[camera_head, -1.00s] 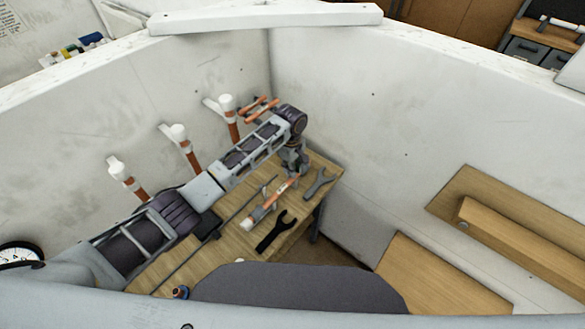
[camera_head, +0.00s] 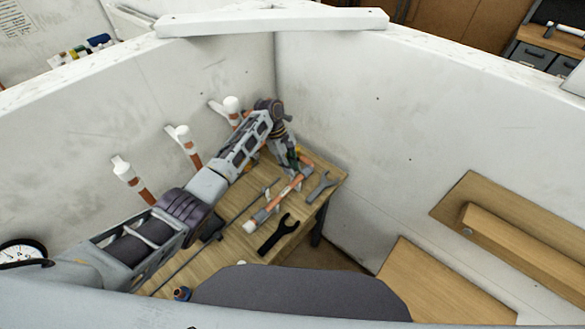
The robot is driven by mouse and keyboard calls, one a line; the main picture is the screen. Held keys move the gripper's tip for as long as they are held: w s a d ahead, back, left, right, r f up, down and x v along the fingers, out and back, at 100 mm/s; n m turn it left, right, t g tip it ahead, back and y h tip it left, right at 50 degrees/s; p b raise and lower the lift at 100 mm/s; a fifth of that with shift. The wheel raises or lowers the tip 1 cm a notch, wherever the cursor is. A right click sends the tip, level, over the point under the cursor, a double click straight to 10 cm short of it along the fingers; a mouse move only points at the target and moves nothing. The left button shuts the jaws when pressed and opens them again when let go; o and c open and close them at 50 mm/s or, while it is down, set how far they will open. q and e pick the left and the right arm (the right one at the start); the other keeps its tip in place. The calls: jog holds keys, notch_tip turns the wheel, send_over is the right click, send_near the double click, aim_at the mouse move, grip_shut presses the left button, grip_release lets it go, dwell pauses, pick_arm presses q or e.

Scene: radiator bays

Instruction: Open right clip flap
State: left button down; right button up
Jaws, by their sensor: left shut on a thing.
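Several white clips stand along the left wall on copper-coloured pipes. The rightmost clip (camera_head: 232,104) is partly hidden behind my left arm, so I cannot tell its flap's state. The middle clip (camera_head: 183,134) and the left clip (camera_head: 121,168) show clearly. My left gripper (camera_head: 296,168) points down over the far end of the wooden bench, well right of and below the right clip. It is shut at the far end of a copper-coloured pipe piece with white parts (camera_head: 272,208); the exact contact is too small to see. My right gripper is not in view.
The wooden bench (camera_head: 234,249) carries a dark open-ended wrench (camera_head: 278,235), a grey wrench (camera_head: 321,187) and a long thin rod. White walls meet in the corner behind it. Wooden boards (camera_head: 440,285) lie at the right. A dark rounded surface fills the bottom middle.

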pick_arm(q)
jog(key=shift+w+a+r+h, duration=0.1)
jog(key=shift+w+a+h, duration=0.15)
jog(key=shift+h, duration=0.15)
jog(key=c, duration=1.4)
grip_release()
jog(key=shift+o, duration=0.2)
jog(key=shift+s, duration=0.1)
notch_tip(320, 180, up, 10)
